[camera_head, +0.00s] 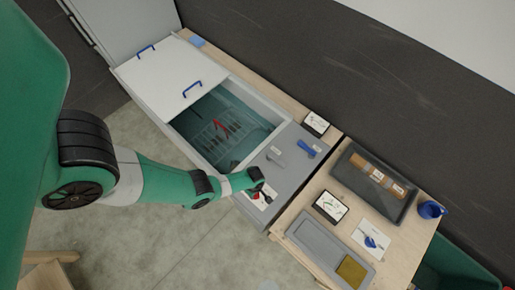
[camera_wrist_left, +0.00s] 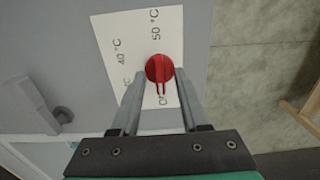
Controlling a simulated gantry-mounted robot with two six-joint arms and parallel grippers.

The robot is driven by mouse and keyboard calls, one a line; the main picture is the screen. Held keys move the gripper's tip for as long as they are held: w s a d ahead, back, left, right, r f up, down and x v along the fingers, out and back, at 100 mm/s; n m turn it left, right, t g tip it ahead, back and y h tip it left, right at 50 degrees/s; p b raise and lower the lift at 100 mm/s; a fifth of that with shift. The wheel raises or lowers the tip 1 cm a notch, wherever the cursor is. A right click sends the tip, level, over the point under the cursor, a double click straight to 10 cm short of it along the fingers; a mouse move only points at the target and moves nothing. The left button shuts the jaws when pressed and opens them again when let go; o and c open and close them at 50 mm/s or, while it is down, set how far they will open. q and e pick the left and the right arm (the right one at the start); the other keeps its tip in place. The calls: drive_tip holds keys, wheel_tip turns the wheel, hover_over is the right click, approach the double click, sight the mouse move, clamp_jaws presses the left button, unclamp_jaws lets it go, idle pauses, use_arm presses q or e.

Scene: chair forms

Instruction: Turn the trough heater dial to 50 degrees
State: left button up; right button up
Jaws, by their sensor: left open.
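The red heater dial (camera_wrist_left: 158,67) sits on a white label (camera_wrist_left: 108,35) marked 40 °C and 50 °C, with further markings partly hidden by my fingers. A narrow red part of the dial points down in the left wrist view, toward a mark beginning with "O"; the 50 °C mark is on the opposite side. My left gripper (camera_wrist_left: 160,75) is open, with one finger on each side of the dial; I cannot tell whether they touch it. In the head view my left gripper (camera_head: 257,183) is over the grey panel (camera_head: 292,150), largely covering the dial.
The water trough (camera_head: 215,125) has a white lid with blue handles (camera_head: 192,89) and a red-handled item inside. The wooden table (camera_head: 404,245) at right holds trays, cards and a blue cup (camera_head: 431,210).

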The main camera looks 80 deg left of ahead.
use_arm(q)
clamp_jaws()
